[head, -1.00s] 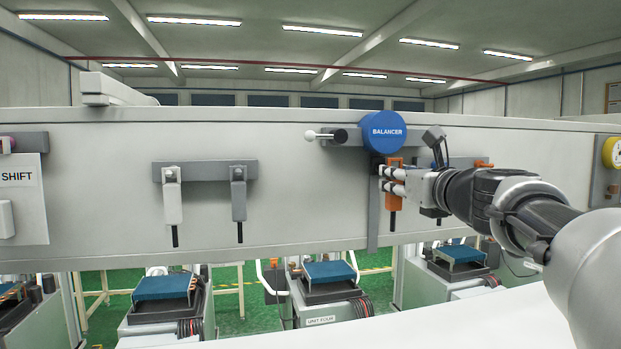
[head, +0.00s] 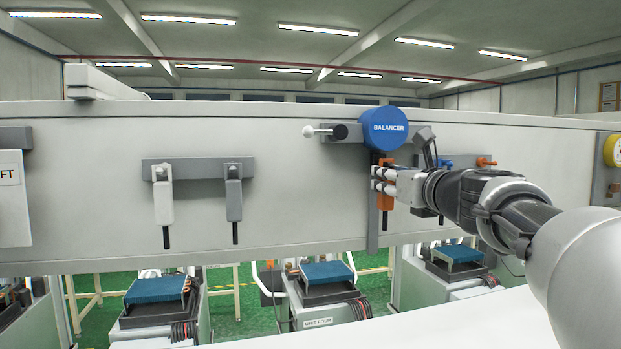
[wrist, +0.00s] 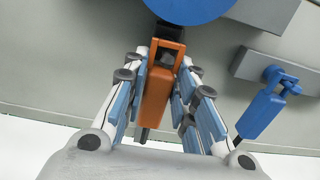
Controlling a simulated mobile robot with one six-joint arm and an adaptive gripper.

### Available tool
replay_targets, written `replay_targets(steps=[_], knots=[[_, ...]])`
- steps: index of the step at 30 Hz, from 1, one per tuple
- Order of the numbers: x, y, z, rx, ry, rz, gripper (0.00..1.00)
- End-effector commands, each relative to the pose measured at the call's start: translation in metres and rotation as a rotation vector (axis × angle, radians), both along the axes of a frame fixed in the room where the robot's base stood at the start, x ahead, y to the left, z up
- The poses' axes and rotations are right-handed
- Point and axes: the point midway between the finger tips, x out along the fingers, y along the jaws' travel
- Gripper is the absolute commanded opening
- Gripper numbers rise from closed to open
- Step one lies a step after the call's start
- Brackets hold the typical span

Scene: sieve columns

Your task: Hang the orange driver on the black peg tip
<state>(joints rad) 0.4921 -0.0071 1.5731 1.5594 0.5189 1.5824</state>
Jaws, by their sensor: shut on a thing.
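The orange driver (head: 386,201) is upright between the fingers of my gripper (head: 383,183), below the blue balancer disc (head: 384,128). In the wrist view, the gripper (wrist: 160,100) has its fingers on both sides of the orange driver (wrist: 156,92), whose open loop points up toward the balancer. A black block with a dark end (wrist: 168,36) sits just above the loop, under the disc. A dark part shows through the loop; I cannot tell whether the loop is around the black peg tip or only in front of it.
A blue driver (wrist: 263,110) hangs from a grey bar (wrist: 265,55) close on the right. A white driver (head: 163,200) and a grey driver (head: 233,198) hang farther left.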

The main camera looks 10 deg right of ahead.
Motion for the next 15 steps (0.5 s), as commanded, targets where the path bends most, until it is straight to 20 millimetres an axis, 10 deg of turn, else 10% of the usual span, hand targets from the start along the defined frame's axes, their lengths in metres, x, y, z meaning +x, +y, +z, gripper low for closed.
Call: replay_targets(steps=[11,12,15], knots=[[-0.0001,-0.0002,0.0001,0.000,0.000,0.000,0.00],[-0.0001,-0.0002,0.0002,0.000,0.000,-0.001,0.28],[-0.0002,-0.0002,0.0001,0.000,0.000,-0.001,0.35]])
